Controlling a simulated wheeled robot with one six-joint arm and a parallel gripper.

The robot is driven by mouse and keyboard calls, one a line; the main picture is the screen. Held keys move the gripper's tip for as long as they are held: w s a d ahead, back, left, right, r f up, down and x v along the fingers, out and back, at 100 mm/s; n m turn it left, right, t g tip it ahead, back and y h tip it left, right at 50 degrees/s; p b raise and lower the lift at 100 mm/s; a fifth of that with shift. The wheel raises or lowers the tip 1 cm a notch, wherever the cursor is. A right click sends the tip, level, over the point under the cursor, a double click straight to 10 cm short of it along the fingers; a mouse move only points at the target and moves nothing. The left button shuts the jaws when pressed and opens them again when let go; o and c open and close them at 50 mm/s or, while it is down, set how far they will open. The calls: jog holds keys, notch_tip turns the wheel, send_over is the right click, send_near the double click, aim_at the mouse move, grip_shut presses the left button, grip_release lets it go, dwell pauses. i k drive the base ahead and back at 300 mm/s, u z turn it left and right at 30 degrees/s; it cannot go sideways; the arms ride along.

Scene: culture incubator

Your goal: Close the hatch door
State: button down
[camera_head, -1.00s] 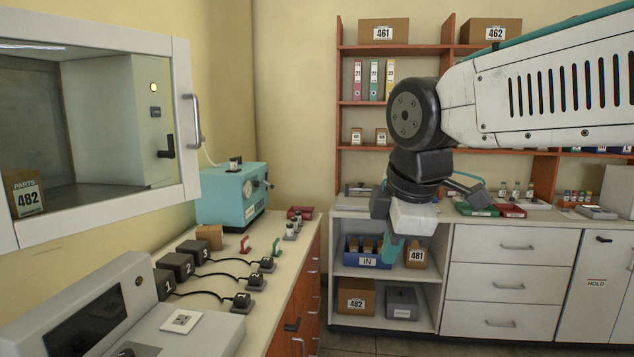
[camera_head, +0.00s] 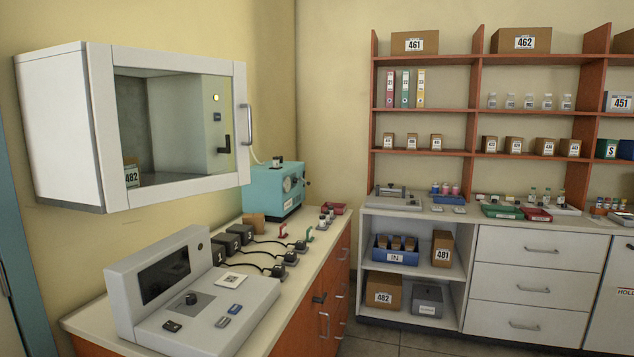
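The hatch is a white wall-mounted cabinet (camera_head: 55,130) at the upper left. Its door has a pale frame (camera_head: 170,196) around a clear pane, with an upright metal handle (camera_head: 247,125) on the right side. The door lies across the cabinet front, and no gap shows from this angle. I cannot tell whether it is latched. Through the pane I see a box marked 482 (camera_head: 132,174), a yellow light and a black lever (camera_head: 225,145). My gripper and arm are out of view.
Below the hatch is a counter (camera_head: 78,322) with a grey console (camera_head: 195,305), several numbered black blocks and a turquoise machine (camera_head: 270,190). Orange shelves (camera_head: 425,60) and white drawers (camera_head: 527,285) line the back wall. Some floor shows between the two counters.

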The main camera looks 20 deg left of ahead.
aim_at(102, 57)
jog(key=z, duration=0.3)
jog(key=k, duration=0.2)
jog(key=u, duration=1.3)
jog(key=i, duration=1.5)
jog(key=z, duration=0.3)
